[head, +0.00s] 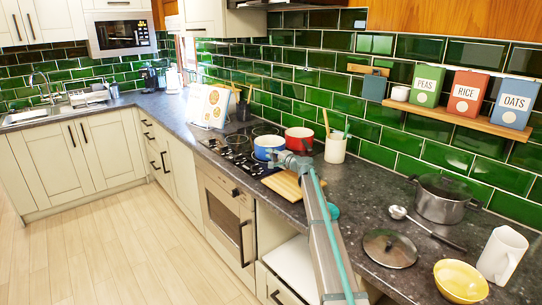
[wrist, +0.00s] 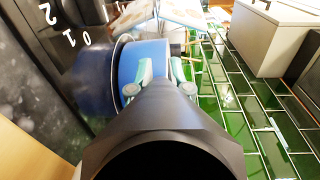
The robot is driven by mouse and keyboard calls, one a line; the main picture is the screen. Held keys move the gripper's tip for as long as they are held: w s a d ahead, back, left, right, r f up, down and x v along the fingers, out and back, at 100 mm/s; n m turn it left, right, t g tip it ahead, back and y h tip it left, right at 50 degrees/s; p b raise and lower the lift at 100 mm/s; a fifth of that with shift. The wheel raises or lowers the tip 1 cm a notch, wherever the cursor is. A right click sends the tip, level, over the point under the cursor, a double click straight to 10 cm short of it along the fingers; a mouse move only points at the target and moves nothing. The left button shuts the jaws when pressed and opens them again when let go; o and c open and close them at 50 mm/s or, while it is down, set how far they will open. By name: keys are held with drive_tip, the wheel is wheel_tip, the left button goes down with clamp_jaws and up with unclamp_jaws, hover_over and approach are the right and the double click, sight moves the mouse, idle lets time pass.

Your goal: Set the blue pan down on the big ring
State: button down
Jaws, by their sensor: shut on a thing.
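The blue pan (head: 268,147), white inside, is at the right part of the black hob (head: 232,150) in the head view. My gripper (head: 278,156) is at its near right side. In the wrist view, my gripper's two pale fingers (wrist: 161,72) are closed at the side of the blue pan (wrist: 143,57). The pan looks about level; I cannot tell whether its base touches the hob. Several rings show on the hob to the left of and behind the pan. The pan and my arm hide part of the hob, and I cannot tell which ring is biggest.
A red pan (head: 299,139) stands just right of the blue one, close to it. A wooden board (head: 284,185) lies in front, beneath my arm. A utensil pot (head: 335,149) stands to the right. A recipe stand (head: 209,107) is beyond the hob, and green tiles (head: 290,70) line the wall.

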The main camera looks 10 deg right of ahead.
drive_tip(key=c, duration=1)
unclamp_jaws()
drive_tip(key=shift+f, duration=0.1)
drive_tip(key=shift+c, duration=0.3)
drive_tip(key=c, duration=0.4)
drive_tip(key=shift+o, duration=0.2)
drive_tip(key=shift+s+d, duration=0.1)
drive_tip(key=shift+s, duration=0.1)
drive_tip(key=shift+b+v, duration=0.75)
drive_tip(key=shift+v, duration=1.6)
